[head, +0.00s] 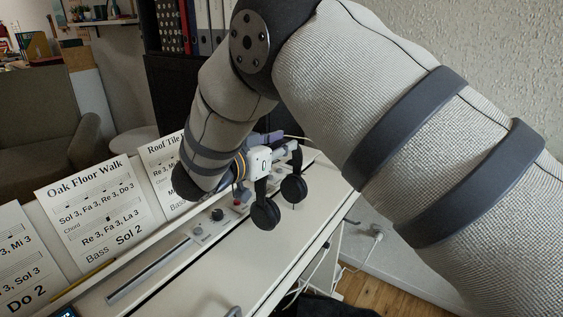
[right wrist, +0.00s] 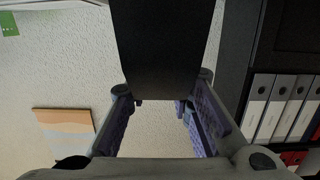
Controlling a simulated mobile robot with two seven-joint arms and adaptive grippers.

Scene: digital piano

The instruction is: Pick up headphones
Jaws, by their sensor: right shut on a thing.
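The black headphones (head: 265,214) hang from my right gripper (head: 277,148), above the white piano top. Two round dark ear cups show, one in front of the other, each on a short stem. Purple finger parts show beside the white and grey parts above the cups. In the right wrist view, my right gripper (right wrist: 166,108) has its two purple-padded fingers on either side of a wide dark band, which looks like part of the headphones (right wrist: 166,45). The exact contact is hard to see in the head view. My left gripper is out of view.
The white piano (head: 275,255) runs diagonally below, with song sheets (head: 100,207) standing along its back. A slider and small knobs (head: 215,217) sit on its top. Binders (head: 200,27) stand behind, and a chair (head: 45,115) is at left. Open floor lies at lower right.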

